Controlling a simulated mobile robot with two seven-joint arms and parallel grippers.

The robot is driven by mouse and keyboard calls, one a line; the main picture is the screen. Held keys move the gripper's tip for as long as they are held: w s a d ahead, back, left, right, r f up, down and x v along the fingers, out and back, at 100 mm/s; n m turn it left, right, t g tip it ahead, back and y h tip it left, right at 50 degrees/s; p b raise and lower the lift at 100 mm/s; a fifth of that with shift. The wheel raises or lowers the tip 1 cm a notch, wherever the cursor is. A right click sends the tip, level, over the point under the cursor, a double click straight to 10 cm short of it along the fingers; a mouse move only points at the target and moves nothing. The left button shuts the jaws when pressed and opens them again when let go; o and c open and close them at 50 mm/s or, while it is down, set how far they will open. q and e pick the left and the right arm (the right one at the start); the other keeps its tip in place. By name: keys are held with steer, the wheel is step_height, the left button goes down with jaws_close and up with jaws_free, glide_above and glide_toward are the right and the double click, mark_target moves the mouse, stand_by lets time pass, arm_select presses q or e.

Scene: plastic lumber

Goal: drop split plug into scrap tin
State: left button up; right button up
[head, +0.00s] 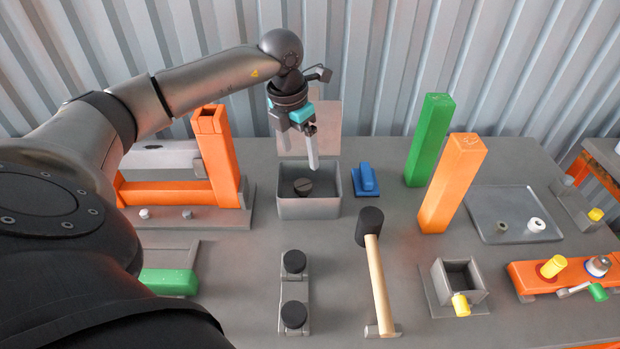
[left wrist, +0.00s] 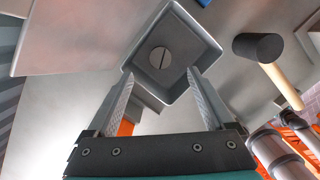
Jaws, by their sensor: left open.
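The scrap tin (head: 308,208) is a grey square box with its lid raised at the back, standing on the bench at the middle rear. A round dark split plug (head: 302,187) with a slot across its face lies inside it. In the left wrist view the plug (left wrist: 161,59) rests on the floor of the tin (left wrist: 207,47). My left gripper (head: 312,166) is open and empty above the tin, apart from the plug. In the left wrist view its fingertips (left wrist: 160,74) are spread at the near edge of the tin. My right gripper is not in view.
A blue block (head: 366,179) sits right of the tin, and a black-headed mallet (head: 375,270) lies in front. Green (head: 429,140) and orange (head: 452,183) posts stand to the right. An orange frame (head: 218,155) stands left. A tray (head: 512,214) holds two small rings.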

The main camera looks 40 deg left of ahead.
arm_select(q)
step_height(320, 180, up, 11)
steer(key=s+p, duration=0.1)
steer(key=shift+s+f, duration=0.15)
steer(key=shift+s, duration=0.2)
